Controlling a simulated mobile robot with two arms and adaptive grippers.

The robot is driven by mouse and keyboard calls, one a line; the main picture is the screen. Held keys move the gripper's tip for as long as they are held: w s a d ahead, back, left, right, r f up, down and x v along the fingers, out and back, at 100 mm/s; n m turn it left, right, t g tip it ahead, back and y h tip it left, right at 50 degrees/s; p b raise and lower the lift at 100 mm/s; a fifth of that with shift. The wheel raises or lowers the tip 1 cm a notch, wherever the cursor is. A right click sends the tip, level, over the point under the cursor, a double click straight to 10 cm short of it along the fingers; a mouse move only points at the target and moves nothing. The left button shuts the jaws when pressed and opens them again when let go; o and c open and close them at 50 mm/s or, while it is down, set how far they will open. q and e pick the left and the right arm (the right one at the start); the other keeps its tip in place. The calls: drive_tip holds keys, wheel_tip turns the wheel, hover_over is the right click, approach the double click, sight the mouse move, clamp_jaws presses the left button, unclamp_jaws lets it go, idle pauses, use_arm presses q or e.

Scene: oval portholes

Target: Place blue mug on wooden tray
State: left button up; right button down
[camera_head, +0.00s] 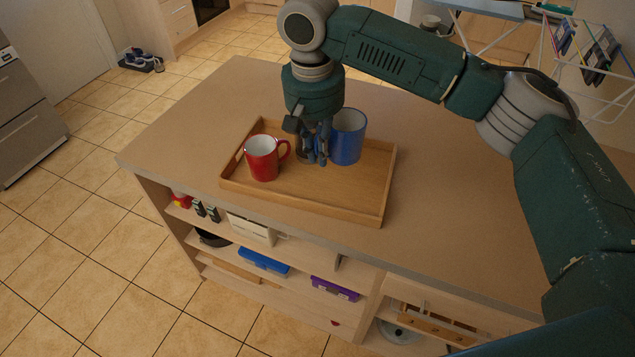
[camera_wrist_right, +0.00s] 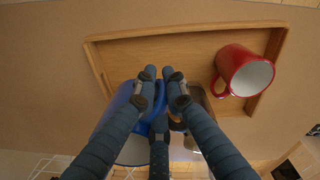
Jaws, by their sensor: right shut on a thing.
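The blue mug (camera_head: 350,142) is upright at the back middle of the wooden tray (camera_head: 305,194). I cannot tell whether its base touches the tray. My right gripper (camera_head: 317,156) points down at the mug's left side and is shut on it, seemingly at the handle, which the fingers hide. In the right wrist view the fingertips (camera_wrist_right: 160,73) are close together, with the blue mug (camera_wrist_right: 122,103) partly behind them. My left gripper is not in view.
A red mug (camera_head: 262,159) stands at the tray's left end, close to my right gripper. A brownish-grey thing (camera_wrist_right: 198,101) is partly hidden behind a finger. The tray's right part is bare. The tray lies on a counter (camera_head: 450,210) with open shelves below.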

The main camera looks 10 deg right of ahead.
wheel_tip(320, 180, down, 7)
drive_tip(key=shift+r+p, duration=0.15)
drive_tip(key=shift+p, duration=0.3)
drive_tip(key=shift+f+p, duration=0.3)
drive_tip(key=shift+f, duration=2.1)
drive_tip(key=c, duration=2.1)
unclamp_jaws()
drive_tip(key=shift+f, duration=0.1)
drive_tip(key=r, duration=0.4)
drive_tip(key=r+b, duration=0.1)
drive_tip(key=r, duration=0.3)
drive_tip(key=r+b, duration=0.1)
drive_tip(key=r, duration=0.3)
drive_tip(key=shift+s+a+r, duration=0.15)
drive_tip(key=shift+s+a, duration=0.15)
drive_tip(key=shift+a, duration=0.05)
